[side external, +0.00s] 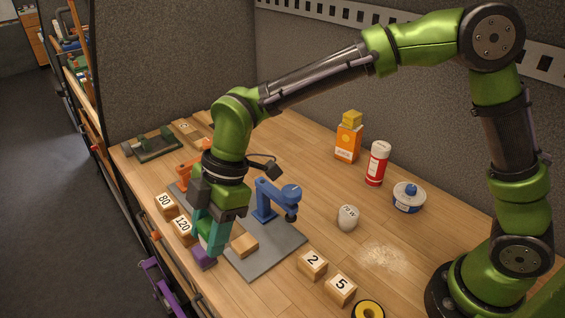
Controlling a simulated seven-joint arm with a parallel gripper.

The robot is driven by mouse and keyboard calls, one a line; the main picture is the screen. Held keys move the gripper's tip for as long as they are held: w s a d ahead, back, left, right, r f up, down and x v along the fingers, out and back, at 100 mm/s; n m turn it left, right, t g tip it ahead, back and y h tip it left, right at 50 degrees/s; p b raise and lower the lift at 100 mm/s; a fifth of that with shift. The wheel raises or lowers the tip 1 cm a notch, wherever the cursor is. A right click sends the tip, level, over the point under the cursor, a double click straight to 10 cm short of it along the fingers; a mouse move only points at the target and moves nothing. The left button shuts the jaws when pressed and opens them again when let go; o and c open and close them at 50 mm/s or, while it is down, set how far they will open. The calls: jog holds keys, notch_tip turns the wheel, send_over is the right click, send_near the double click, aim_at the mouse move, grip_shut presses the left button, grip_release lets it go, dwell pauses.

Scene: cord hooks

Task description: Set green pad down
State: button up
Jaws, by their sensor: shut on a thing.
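My gripper (211,240) points down at the front left edge of the grey board (272,256). Its teal fingers are shut on a small green and white piece, which seems to be the green pad (204,239); the fingers hide much of it. A purple block (204,258) is right below the fingertips. I cannot tell whether the pad touches the purple block or is joined to it. A plain wooden block (244,245) lies on the board just right of the fingers.
A blue stand (275,200) and an orange stand (186,174) rise from the board near my gripper. Wooden blocks marked 80 (165,204) and 120 (182,231) lie to the left, 2 (313,264) and 5 (341,289) to the right. Bottles and tins stand behind.

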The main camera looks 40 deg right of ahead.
notch_tip(320, 180, down, 14)
jog(key=shift+r, duration=0.15)
dwell(0.3)
jog(key=o, duration=1.1)
jog(key=shift+c, duration=0.2)
jog(key=v, duration=1.2)
jog(key=s+d+r+m+t+h, duration=0.1)
jog(key=s+d+r+m+t, duration=0.2)
jog(key=s+d+r+m, duration=0.3)
jog(key=s+d+r+m+t+h, duration=0.1)
jog(key=s+d+r+m+t, duration=0.3)
jog(key=d+m, duration=1.2)
jog(key=shift+s+d+r+h, duration=0.3)
jog(key=shift+s+d+r, duration=0.65)
jog(key=shift+s+d, duration=0.3)
